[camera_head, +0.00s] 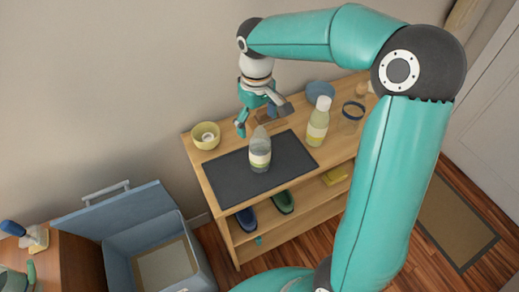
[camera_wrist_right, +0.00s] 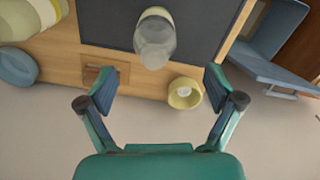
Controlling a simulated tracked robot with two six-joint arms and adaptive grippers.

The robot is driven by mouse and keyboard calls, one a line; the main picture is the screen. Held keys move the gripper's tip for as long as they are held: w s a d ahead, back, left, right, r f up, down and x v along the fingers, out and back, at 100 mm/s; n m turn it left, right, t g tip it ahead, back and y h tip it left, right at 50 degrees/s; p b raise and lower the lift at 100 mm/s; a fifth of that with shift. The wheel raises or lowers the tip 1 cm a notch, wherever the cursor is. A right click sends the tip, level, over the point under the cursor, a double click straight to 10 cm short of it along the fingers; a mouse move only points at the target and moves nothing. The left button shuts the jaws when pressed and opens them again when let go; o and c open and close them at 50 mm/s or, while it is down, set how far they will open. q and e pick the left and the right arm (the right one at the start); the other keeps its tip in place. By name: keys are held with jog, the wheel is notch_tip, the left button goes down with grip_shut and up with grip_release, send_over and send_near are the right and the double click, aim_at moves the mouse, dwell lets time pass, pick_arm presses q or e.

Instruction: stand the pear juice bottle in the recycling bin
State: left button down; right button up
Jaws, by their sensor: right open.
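A clear bottle with a yellow-green label (camera_head: 260,152) stands on a dark mat (camera_head: 225,176) on the shelf top. A second bottle (camera_head: 317,124), pale yellow with a white cap, stands right of the mat. I cannot read either label to tell which is pear juice. The blue bin (camera_head: 206,258) stands at the lower left with its lid up. My right gripper (camera_head: 263,120) is open and empty, just behind and above the clear bottle. In the wrist view that bottle (camera_wrist_right: 155,42) lies ahead of the open fingers (camera_wrist_right: 160,86), apart from them. My left gripper is out of view.
A yellow cup (camera_head: 205,135) stands at the back left of the shelf top. A blue bowl (camera_head: 320,92) and a dark-rimmed glass jar (camera_head: 352,116) stand at the right. Blue and green items sit on the shelf below. A brown cabinet (camera_head: 80,264) borders the bin's left.

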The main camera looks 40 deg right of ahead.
aim_at(258, 130)
notch_tip(258, 130, down, 4)
jog(key=shift+s+f, duration=0.1)
jog(key=shift+d+f+p, duration=0.2)
jog(key=shift+f+p, duration=0.1)
jog(key=shift+f, duration=1)
jog(key=shift+d+f+p, duration=0.15)
jog(key=shift+f+p, duration=0.1)
jog(key=shift+f, duration=1.05)
jog(key=c, duration=1.3)
jog(key=shift+r, duration=0.1)
